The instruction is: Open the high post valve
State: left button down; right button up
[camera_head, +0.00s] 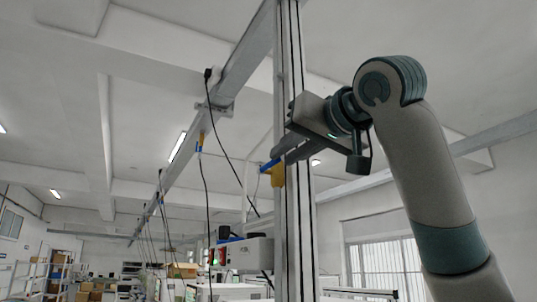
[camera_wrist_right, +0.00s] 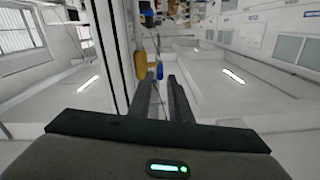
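The high post valve has a yellow body (camera_head: 278,176) on the upright aluminium post (camera_head: 295,225) and a blue handle (camera_head: 269,165) that sticks out to the left. My right gripper (camera_head: 283,153) reaches in from the right at valve height, and its dark fingers overlap the post in the head view. In the right wrist view, the gripper (camera_wrist_right: 161,78) is open with a gap between its fingers. The blue handle (camera_wrist_right: 159,70) shows in line with this gap at the fingertips, and the yellow body (camera_wrist_right: 140,65) lies just left of it. I cannot tell whether they touch. My left gripper is not in view.
A sloping overhead beam (camera_head: 235,75) with hanging black cables (camera_head: 207,215) runs left of the post. A grey control box (camera_head: 246,253) sits lower, beside the post. Shelves with cardboard boxes (camera_head: 92,290) stand far back left. The space left of the valve holds a cable.

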aim_at(260, 171)
jog(key=p+x, duration=0.3)
jog(key=x, duration=0.3)
jog(key=shift+w+a+r+p, duration=0.1)
jog(key=shift+w+r+p, duration=0.05)
jog(key=shift+w+p, duration=0.15)
jog(key=shift+w+a, duration=0.25)
jog(key=shift+w, duration=0.4)
grip_shut()
